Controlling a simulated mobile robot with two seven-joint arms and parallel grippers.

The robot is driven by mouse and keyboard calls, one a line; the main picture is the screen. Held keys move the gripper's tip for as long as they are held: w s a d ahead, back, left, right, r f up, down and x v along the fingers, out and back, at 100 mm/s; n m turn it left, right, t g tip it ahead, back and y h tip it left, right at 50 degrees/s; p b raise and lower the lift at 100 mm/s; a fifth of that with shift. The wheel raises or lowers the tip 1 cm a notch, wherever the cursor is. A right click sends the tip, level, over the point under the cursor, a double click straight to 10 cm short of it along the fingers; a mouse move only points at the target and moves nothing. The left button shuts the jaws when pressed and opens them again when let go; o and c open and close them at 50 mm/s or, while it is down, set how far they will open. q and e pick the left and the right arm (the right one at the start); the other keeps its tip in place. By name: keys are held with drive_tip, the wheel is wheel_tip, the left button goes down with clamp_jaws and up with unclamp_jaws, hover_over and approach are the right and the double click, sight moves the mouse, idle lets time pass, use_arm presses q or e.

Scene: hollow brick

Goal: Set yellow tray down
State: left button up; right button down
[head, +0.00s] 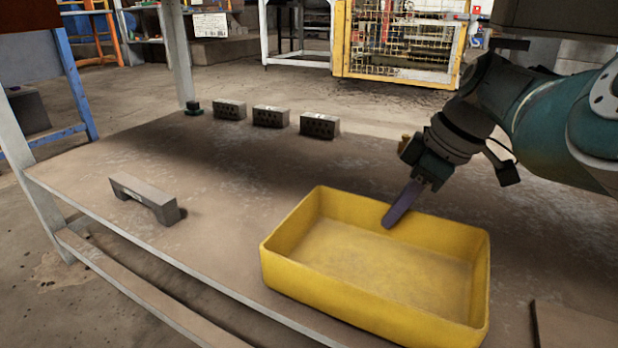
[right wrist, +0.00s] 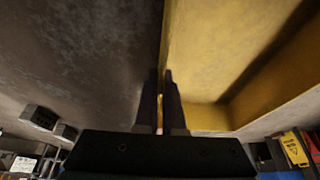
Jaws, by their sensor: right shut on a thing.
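The yellow tray (head: 375,262) is empty and is at the front right of the table (head: 230,215) in the head view. It looks level and low over the tabletop; I cannot tell whether its whole base touches. My right gripper (head: 392,218) is shut on its far wall, one finger inside the tray. In the right wrist view, the two fingers (right wrist: 161,90) pinch the wall of the tray (right wrist: 215,60). My left gripper is not in view.
Several grey hollow bricks (head: 270,116) stand in a row at the back. A grey bridge-shaped block (head: 145,197) lies at the left. A flat brown piece (head: 575,328) is at the right front corner. The table between block and tray is clear.

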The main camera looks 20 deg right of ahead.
drive_tip(key=shift+f, duration=0.45)
drive_tip(key=c, duration=1)
unclamp_jaws()
drive_tip(key=p+v, duration=1)
drive_tip(key=v, duration=0.3)
drive_tip(key=s+d+f+m+h, duration=0.25)
drive_tip(key=s+m+h, duration=0.2)
drive_tip(key=s, duration=0.55)
drive_tip(key=shift+m+y, duration=0.75)
drive_tip(key=shift+y, duration=0.1)
drive_tip(key=s+a, duration=0.4)
drive_tip(key=a, duration=0.1)
drive_tip(key=s+a, duration=0.5)
drive_tip(key=s+a+r, duration=0.1)
drive_tip(key=s+a, duration=0.3)
drive_tip(key=a, duration=0.1)
drive_tip(key=shift+s+a, duration=0.15)
drive_tip(key=shift+a, duration=0.2)
